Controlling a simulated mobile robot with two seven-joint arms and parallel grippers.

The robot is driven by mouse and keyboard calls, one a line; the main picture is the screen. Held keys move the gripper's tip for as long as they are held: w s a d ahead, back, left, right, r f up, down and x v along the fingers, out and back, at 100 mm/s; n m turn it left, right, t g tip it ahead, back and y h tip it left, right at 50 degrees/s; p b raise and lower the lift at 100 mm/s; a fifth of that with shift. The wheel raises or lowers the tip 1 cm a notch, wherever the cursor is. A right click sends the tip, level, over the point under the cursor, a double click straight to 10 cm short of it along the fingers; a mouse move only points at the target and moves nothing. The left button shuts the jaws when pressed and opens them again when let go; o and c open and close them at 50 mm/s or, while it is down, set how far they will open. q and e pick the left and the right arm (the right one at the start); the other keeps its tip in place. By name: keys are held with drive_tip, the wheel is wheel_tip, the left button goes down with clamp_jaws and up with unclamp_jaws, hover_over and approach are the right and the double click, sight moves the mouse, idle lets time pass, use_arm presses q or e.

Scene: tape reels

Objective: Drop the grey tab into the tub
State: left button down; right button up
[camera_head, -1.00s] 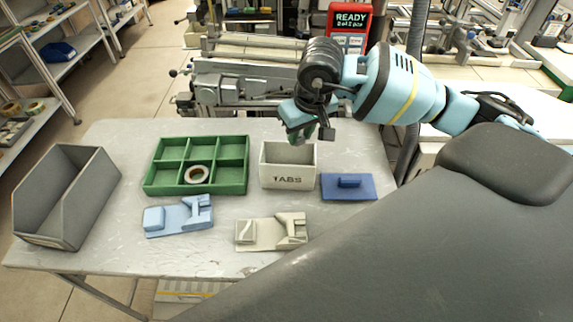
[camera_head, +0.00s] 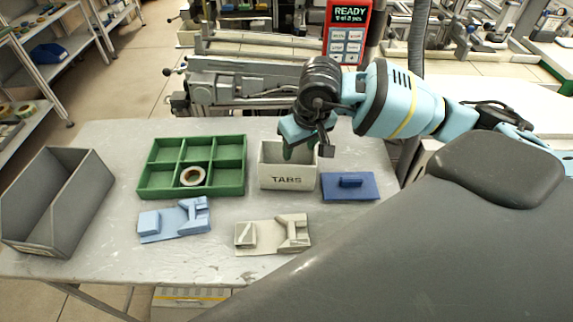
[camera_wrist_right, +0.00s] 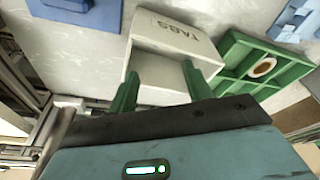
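The tub (camera_head: 288,179) is a cream open box marked TABS, standing upright at the back right of the table. My right gripper (camera_head: 302,152) reaches down over its open top. In the right wrist view the two green fingers (camera_wrist_right: 160,72) are spread apart at the mouth of the tub (camera_wrist_right: 177,37), with nothing seen between them. I cannot make out the grey tab in any view. Much of the tub's floor is hidden from the head camera by its front wall. My left gripper is out of view.
A green divided tray (camera_head: 216,186) with a tape reel (camera_head: 192,176) stands left of the tub. A blue lid-like plate (camera_head: 349,187) lies right of it. Blue (camera_head: 174,220) and cream (camera_head: 273,235) fixtures lie in front. A grey bin (camera_head: 58,205) stands far left.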

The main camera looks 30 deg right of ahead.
drive_tip(key=v, duration=0.8)
drive_tip(key=shift+f, duration=0.15)
idle(0.5)
drive_tip(key=shift+s+a, duration=0.1)
